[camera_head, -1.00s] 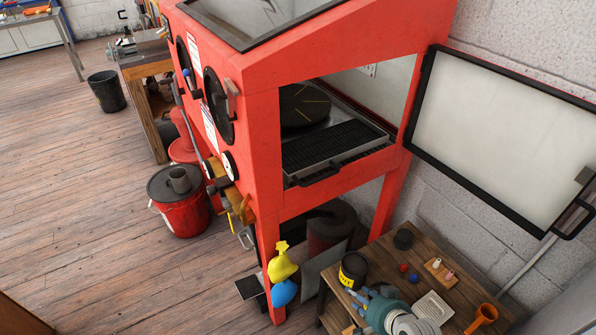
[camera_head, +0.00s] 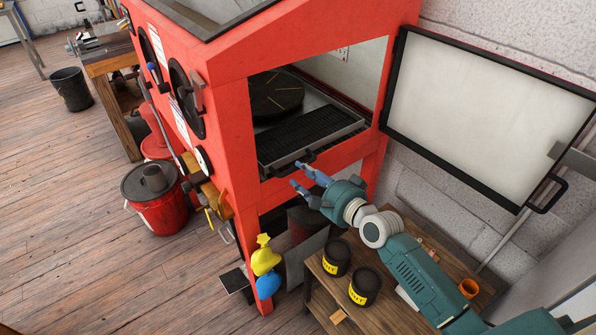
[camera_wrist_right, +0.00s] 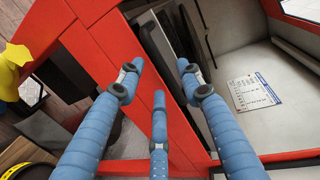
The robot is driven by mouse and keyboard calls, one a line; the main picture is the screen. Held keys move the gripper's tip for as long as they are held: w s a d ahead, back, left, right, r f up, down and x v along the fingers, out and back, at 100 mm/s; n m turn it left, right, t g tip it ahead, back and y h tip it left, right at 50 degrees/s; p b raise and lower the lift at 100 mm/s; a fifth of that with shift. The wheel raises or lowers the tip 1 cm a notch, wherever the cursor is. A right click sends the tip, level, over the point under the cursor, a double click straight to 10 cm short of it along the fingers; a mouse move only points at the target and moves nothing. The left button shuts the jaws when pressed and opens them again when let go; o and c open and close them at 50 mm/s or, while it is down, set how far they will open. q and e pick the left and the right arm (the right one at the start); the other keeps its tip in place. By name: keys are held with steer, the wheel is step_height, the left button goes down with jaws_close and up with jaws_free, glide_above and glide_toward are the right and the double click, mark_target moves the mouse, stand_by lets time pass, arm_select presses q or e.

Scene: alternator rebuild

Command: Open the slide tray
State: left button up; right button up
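The slide tray (camera_head: 312,133) is a dark grated tray with a pale metal rim inside the red blast cabinet (camera_head: 232,115). It sits within the cabinet's side opening, with a dark handle (camera_head: 290,166) at its front edge. My right gripper (camera_head: 299,175) is just in front of this handle, its blue fingers spread open and pointing at the opening. In the right wrist view the open fingers (camera_wrist_right: 160,78) are spread before the red frame and the dark tray edge (camera_wrist_right: 158,38). Whether a finger touches the handle is unclear. My left gripper is out of view.
The cabinet door (camera_head: 485,115) stands swung open at the right. Below my right arm is a wooden bench (camera_head: 385,318) with two black cans (camera_head: 337,256) and an orange cup (camera_head: 468,287). A red bucket (camera_head: 160,212) stands on the floor at left.

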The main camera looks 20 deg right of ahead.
steer(key=shift+x, duration=1.45)
steer(key=shift+c, duration=0.5)
jaws_close()
steer(key=shift+s, duration=0.1)
